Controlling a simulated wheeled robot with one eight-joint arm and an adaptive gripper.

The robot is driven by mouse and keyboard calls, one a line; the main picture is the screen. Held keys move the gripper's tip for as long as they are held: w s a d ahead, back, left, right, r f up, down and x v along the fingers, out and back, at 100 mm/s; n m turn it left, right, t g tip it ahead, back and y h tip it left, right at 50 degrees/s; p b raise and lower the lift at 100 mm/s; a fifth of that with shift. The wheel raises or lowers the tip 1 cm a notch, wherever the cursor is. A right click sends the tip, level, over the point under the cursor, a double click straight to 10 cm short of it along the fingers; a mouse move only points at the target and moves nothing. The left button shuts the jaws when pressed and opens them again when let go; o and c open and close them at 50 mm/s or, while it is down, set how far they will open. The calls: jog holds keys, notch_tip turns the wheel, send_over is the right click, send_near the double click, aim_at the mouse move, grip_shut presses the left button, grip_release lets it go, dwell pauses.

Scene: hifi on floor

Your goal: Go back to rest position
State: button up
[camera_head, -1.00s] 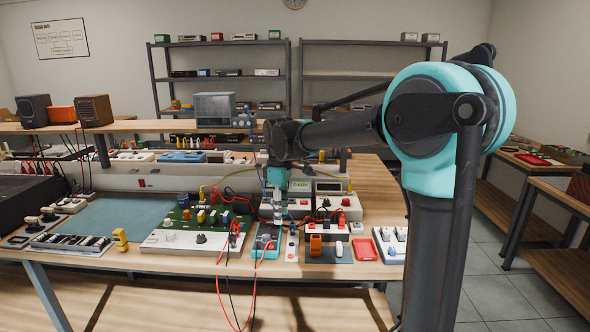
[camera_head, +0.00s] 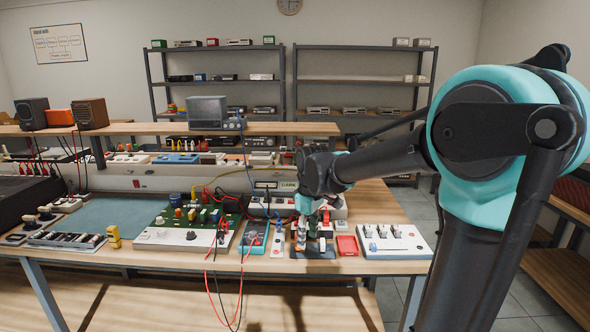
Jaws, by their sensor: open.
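My gripper (camera_head: 311,242) is at the front right of the workbench (camera_head: 150,256), pointing down. It is open, with its fingers low over a dark plate (camera_head: 318,253) that carries small blocks. The fingers partly hide those blocks, and I cannot tell whether they touch any. No object shows clearly between the fingers. My arm reaches in from the right side of the view.
A red tray (camera_head: 347,246) and a white switch board (camera_head: 393,242) lie to the right of my gripper. A teal module (camera_head: 254,238) and a circuit board (camera_head: 190,234) with red and black leads are to its left. Shelves (camera_head: 365,82) stand behind.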

jog(key=s+d+f+m+t, duration=0.3)
jog(key=s+d+f+m, duration=0.8)
jog(key=s+d+f, duration=0.2)
jog(key=s+d, duration=0.2)
jog(key=s, duration=0.1)
jog(key=shift+s+d+f, duration=0.15)
jog(key=shift+s+f, duration=0.15)
